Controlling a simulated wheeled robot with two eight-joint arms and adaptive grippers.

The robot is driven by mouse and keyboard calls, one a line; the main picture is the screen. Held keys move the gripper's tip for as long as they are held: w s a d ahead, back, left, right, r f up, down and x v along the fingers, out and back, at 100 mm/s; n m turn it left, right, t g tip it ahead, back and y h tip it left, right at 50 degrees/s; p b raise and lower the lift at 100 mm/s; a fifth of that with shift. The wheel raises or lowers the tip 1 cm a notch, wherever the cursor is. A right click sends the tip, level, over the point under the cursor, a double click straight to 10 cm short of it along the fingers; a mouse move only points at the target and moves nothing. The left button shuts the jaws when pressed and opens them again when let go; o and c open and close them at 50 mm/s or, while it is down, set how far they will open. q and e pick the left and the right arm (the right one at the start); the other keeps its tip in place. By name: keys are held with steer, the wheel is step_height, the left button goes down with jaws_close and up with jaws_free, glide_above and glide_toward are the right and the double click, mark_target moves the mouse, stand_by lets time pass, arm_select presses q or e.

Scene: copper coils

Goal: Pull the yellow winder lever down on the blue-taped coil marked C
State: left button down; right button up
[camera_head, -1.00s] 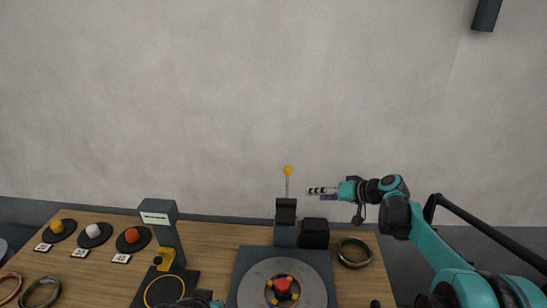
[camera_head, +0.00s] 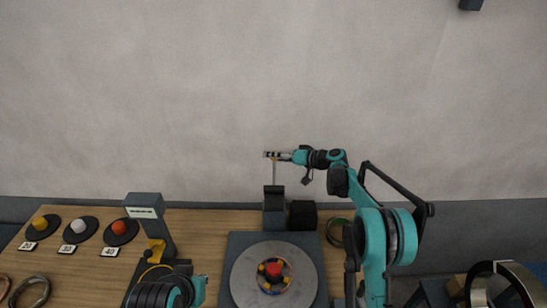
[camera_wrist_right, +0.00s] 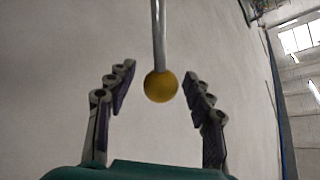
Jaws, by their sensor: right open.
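The yellow ball of the winder lever (camera_wrist_right: 161,87) hangs on a grey rod in the right wrist view, between the spread fingers of my right gripper (camera_wrist_right: 158,92), with a gap on both sides. In the head view my right gripper (camera_head: 272,155) is at the top of the lever rod (camera_head: 274,172), which stands upright, and hides the ball. The winder's turntable (camera_head: 247,283) has a red and yellow hub (camera_head: 274,270) with a thin bluish ring around it. No mark C is readable. Part of my left arm shows at the bottom; its fingers cannot be made out.
A dark block (camera_head: 302,215) stands beside the lever post (camera_head: 274,202), with a coil (camera_head: 334,233) to its right. Several dark discs with coloured balls and numbered cards lie at the left, near a dark stand (camera_head: 145,205). Bare wall is behind.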

mark_target(274, 177)
steer(key=shift+a, duration=0.2)
jaws_close()
stand_by(0.3)
steer(key=s+n+b, duration=0.1)
steer(key=s+b, duration=0.1)
steer(key=s, duration=0.1)
steer(key=s+n+t+y+b, duration=0.1)
steer(key=s+b, duration=0.1)
steer(key=s, duration=0.2)
steer(key=s+f+n+t+b, duration=0.1)
steer(key=s+b, duration=0.2)
steer(key=shift+s+n+y, duration=0.15)
steer(key=shift+n+y, duration=0.15)
steer(key=shift+y, duration=0.1)
steer(key=s+f+n+y+b, duration=0.1)
steer(key=s+f+n+b, duration=0.1)
steer(key=s+b, duration=0.3)
steer(key=s+f+n+t+y+b, duration=0.1)
steer(key=s+f+n+y+b, duration=0.1)
steer(key=s+f+n+b, duration=0.1)
steer(key=shift+s+f+b, duration=0.9)
steer(key=shift+s+b, duration=0.35)
steer(key=shift+s, duration=0.4)
